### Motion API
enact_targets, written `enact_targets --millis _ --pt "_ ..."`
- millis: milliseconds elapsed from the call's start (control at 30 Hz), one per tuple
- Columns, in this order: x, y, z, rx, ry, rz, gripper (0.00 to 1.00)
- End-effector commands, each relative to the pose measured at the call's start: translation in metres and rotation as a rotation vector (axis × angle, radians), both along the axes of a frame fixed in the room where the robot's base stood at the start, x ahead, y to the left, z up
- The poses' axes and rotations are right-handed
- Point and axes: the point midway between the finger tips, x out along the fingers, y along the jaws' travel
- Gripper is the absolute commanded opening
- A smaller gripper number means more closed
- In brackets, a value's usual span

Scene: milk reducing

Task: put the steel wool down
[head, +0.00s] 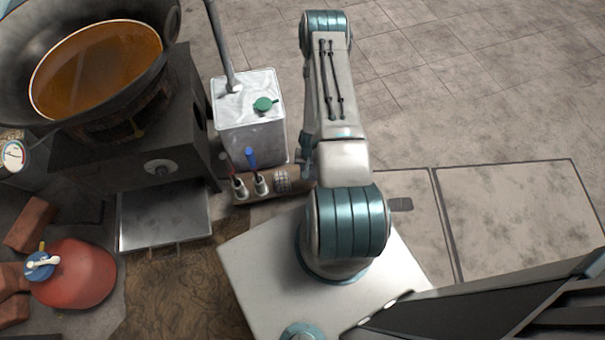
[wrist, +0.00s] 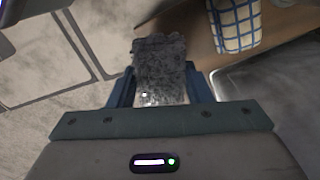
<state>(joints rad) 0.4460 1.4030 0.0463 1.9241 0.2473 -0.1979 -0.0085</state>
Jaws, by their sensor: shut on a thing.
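In the wrist view the steel wool (wrist: 161,72) is a grey, rough, speckled block. My gripper (wrist: 161,90) is shut on it, with a blue finger on each side. Beyond the steel wool lies a brown wooden board (wrist: 190,30), partly hidden by it; I cannot tell whether they touch. In the head view my arm hides the gripper and the steel wool. The wooden board (head: 243,199) shows there low beside the metal can.
A blue-checked cloth (wrist: 236,24) lies on the board. Two small pots with red and blue-handled tools (head: 261,184) stand there too. A metal can (head: 250,125) stands behind. A large pan of orange liquid (head: 95,70) is at left. Floor at right is clear.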

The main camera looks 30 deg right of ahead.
Motion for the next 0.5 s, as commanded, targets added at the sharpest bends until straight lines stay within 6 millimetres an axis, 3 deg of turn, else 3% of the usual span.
enact_targets --millis 33,200,367,500 --pt "0.008 0.007 -0.01 -0.001 -0.001 0.005 0.27" --pt "0.024 0.02 -0.019 -0.001 -0.001 0.0 0.27" --pt "0.026 0.022 -0.028 0.001 0.001 -0.001 0.27" --pt "0.025 0.022 -0.05 0.001 0.001 -0.001 0.27"
